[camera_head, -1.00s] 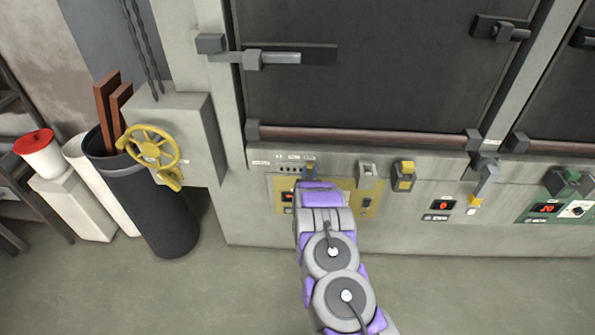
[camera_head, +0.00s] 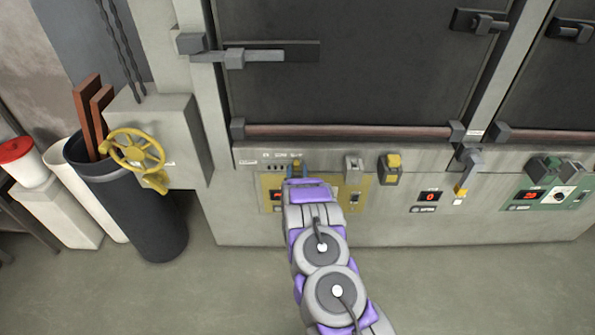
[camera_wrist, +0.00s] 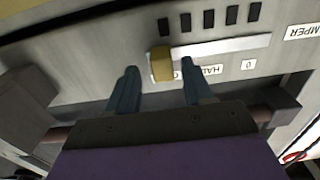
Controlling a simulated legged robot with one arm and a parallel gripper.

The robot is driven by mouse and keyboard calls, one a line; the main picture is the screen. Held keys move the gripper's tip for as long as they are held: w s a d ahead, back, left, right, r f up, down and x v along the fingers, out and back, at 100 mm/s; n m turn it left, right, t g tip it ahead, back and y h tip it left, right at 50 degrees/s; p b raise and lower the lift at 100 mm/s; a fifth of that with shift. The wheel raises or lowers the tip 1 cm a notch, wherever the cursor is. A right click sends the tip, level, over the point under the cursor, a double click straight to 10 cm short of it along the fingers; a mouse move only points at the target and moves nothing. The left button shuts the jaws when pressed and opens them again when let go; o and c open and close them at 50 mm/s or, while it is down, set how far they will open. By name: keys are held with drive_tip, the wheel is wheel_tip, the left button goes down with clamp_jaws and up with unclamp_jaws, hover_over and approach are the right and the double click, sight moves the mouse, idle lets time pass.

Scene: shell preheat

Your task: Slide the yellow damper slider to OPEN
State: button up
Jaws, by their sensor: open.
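The yellow damper slider (camera_wrist: 161,65) is a small block on a pale straight slot (camera_wrist: 222,47) in the wrist view. It stands at the left end of the visible slot, with the bare slot running right. Upside-down labels beside the slot read HALF (camera_wrist: 211,70) and 0 (camera_wrist: 249,64); the DAMPER label (camera_wrist: 305,32) is partly cut off. No OPEN label can be read. My gripper (camera_wrist: 160,68) is open, with one finger on each side of the slider; contact is unclear. In the head view my gripper (camera_head: 297,173) is at the panel, largely hiding the slider.
A yellow panel (camera_head: 364,187) lies behind my arm. Right of it are a grey switch (camera_head: 354,167), a yellow-topped switch (camera_head: 391,168) and a yellow-tipped lever (camera_head: 461,188). A yellow handwheel (camera_head: 136,152) and dark bin (camera_head: 146,220) stand left. A horizontal bar (camera_head: 345,132) runs above.

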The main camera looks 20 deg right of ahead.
drive_tip(key=v, duration=1.6)
drive_tip(key=shift+s+p, duration=0.35)
drive_tip(key=shift+p, duration=0.1)
drive_tip(key=shift+w, duration=0.1)
